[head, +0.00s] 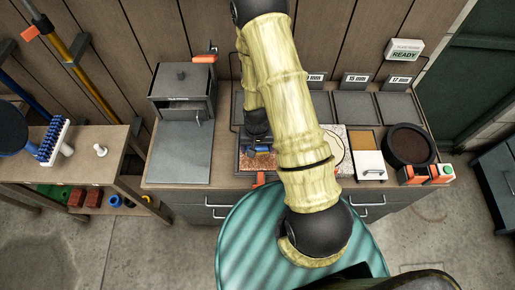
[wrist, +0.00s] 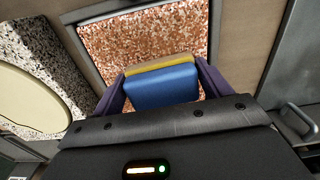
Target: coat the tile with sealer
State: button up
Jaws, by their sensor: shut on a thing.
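My gripper (wrist: 160,92) is shut on a blue block with a yellow edge (wrist: 162,88), held between its purple fingers. The block also shows as a small blue shape under my wrist in the head view (head: 263,150). In the head view the tile (head: 256,162) is partly covered by my arm. I cannot tell whether the block touches the tile. No wet coat is clearly visible on it.
A cream disc (wrist: 25,100) lies over a grey speckled panel (wrist: 58,62) left of the tile in the wrist view. On the bench stand a grey box (head: 183,92), a white-lidded container (head: 371,166) and a dark round pan (head: 410,146). A ribbed teal drum (head: 245,235) stands in front.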

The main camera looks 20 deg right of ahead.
jog(key=shift+w+d+f, duration=0.1)
jog(key=shift+w+d, duration=0.2)
jog(key=shift+w, duration=0.55)
jog(key=shift+w+d, duration=0.25)
jog(key=shift+w, duration=0.6)
jog(key=shift+w, duration=0.1)
jog(key=shift+w+d+f, duration=0.1)
jog(key=shift+w+d, duration=0.2)
jog(key=shift+w, duration=0.5)
jog(key=shift+w+d, duration=0.3)
jog(key=shift+w, duration=0.5)
jog(key=shift+s+d, duration=0.2)
jog(key=shift+d, duration=0.4)
jog(key=shift+s+d, duration=0.2)
jog(key=shift+d, duration=0.35)
